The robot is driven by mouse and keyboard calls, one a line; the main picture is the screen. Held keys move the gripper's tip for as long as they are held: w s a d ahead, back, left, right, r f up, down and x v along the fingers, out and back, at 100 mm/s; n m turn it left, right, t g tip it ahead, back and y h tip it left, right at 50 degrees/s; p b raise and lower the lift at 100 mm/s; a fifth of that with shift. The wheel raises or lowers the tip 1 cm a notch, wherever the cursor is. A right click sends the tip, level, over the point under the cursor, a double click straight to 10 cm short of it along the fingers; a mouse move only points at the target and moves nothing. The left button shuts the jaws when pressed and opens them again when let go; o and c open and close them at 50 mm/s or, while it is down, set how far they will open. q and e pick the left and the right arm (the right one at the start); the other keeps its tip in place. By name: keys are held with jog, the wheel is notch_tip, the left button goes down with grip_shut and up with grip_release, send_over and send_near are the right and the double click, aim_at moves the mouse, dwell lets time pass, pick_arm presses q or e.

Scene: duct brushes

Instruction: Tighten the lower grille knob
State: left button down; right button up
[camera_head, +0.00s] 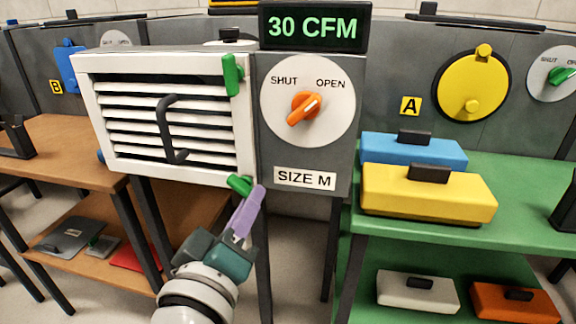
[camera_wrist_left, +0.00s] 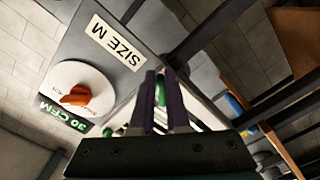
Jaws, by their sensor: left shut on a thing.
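The white slatted grille (camera_head: 90,110) is on the front of the grey duct unit and has a dark curved handle (camera_head: 165,130). The upper green knob (camera_head: 232,75) stands upright at its top right corner. The lower green knob (camera_head: 238,185) is at the bottom right corner and lies tilted. My left gripper (camera_head: 256,192) comes from below with purple fingers shut on the lower knob. In the left wrist view, the green lower knob (camera_wrist_left: 161,92) shows between the fingers (camera_wrist_left: 160,74). The fingers hide part of it. My right gripper is not in view.
An orange dial (camera_head: 305,106) sits right of the grille, between SHUT and OPEN, under a "30 CFM" display (camera_head: 314,27). A green table (camera_head: 510,180) at right holds blue and yellow handled blocks (camera_head: 430,192). A brown table (camera_head: 60,150) stands at left.

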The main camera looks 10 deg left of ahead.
pick_arm(q)
jog(key=shift+a+f+m+p, duration=0.1)
jog(key=shift+a+m+p, duration=0.15)
jog(key=shift+m, duration=1.25)
jog(key=shift+a+f+m+p, duration=0.1)
jog(key=shift+a+m, duration=0.1)
jog(key=shift+m, duration=1.3)
jog(key=shift+a+f+m+p, duration=0.1)
jog(key=shift+a+m+p, duration=0.15)
jog(key=shift+m, duration=1.25)
jog(key=c, duration=0.9)
grip_release()
